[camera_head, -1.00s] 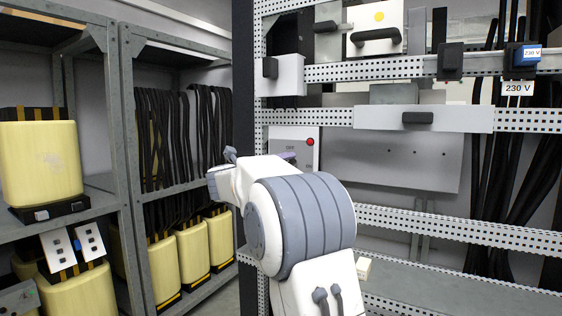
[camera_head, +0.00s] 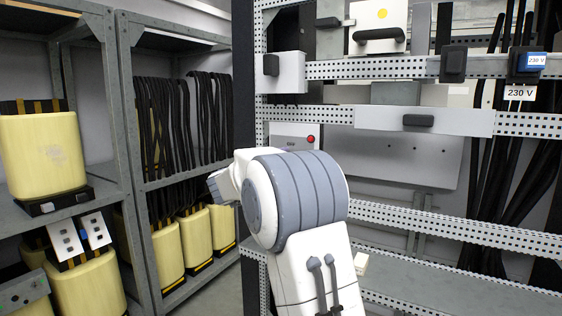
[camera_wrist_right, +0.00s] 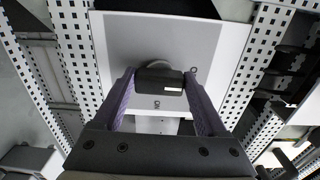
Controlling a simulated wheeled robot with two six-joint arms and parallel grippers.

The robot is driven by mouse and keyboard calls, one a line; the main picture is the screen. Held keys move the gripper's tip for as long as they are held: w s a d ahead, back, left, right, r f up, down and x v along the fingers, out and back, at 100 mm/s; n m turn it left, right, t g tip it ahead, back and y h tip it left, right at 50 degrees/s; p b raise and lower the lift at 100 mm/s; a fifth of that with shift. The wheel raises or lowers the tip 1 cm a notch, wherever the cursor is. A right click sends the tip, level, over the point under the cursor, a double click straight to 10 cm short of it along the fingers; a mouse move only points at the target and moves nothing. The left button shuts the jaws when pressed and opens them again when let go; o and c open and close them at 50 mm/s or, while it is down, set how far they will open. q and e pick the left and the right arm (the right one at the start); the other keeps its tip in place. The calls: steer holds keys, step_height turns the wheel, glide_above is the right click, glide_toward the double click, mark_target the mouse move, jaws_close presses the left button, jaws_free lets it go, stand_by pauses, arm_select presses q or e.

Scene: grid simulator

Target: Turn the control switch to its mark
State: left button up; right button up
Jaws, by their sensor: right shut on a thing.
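The control switch is a black knob (camera_wrist_right: 160,79) with a short white line on its face, mounted on a pale panel (camera_wrist_right: 120,40) in the right wrist view. Small marks sit on the panel right of and below the knob. My right gripper (camera_wrist_right: 162,88) is shut on the knob, one purple-grey finger on each side. In the head view, my right arm hides the knob and gripper; a white panel with a red button (camera_head: 310,139) shows just above the arm. My left gripper is not in view.
Perforated metal rails (camera_head: 400,69) cross the rack above and below the arm. A grey plate (camera_head: 410,160) lies to the right, with black cables beyond. Shelves (camera_head: 128,150) with yellow blocks (camera_head: 45,150) stand at the left.

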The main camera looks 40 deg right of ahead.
stand_by(0.5)
steer(key=o, duration=1.3)
steer(key=b+v, duration=0.2)
steer(key=v, duration=0.8)
steer(key=shift+s+a, duration=0.15)
steer(key=shift+f, duration=0.1)
steer(key=shift+n, duration=0.3)
